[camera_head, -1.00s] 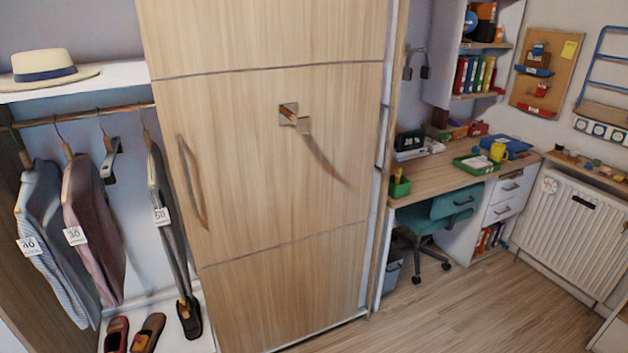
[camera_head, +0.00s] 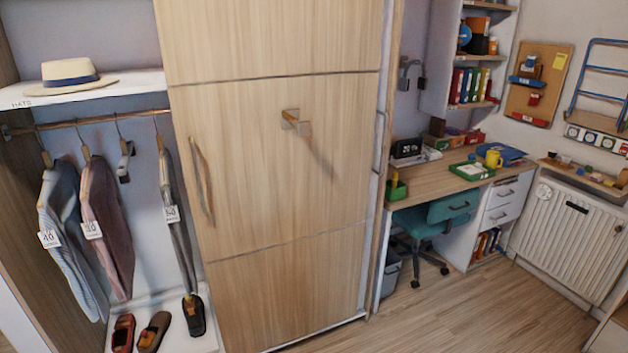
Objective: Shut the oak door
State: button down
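The oak door (camera_head: 275,170) is a tall wooden panel in the middle of the head view, with two horizontal seams. A curved wooden handle (camera_head: 201,180) runs along its left edge. A square metal and wood peg (camera_head: 297,122) sticks out from its upper middle and casts a shadow. The door stands in front of part of the wardrobe, and the open wardrobe space shows to its left. I cannot tell how far the door stands from its frame. My gripper does not show in this view.
At left, the wardrobe holds hanging clothes (camera_head: 106,220) on a rail, a hat (camera_head: 70,78) on a shelf (camera_head: 135,84) and shoes below. At right stand a desk (camera_head: 430,180), a teal chair (camera_head: 440,217) and a radiator (camera_head: 562,237). Bare floor (camera_head: 460,310) lies at lower right.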

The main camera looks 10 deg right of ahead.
aim_at(273, 103)
jog(key=u, duration=0.15)
jog(key=i, duration=0.9)
jog(key=z, duration=0.15)
jog(key=k, duration=0.45)
jog(key=z, duration=0.1)
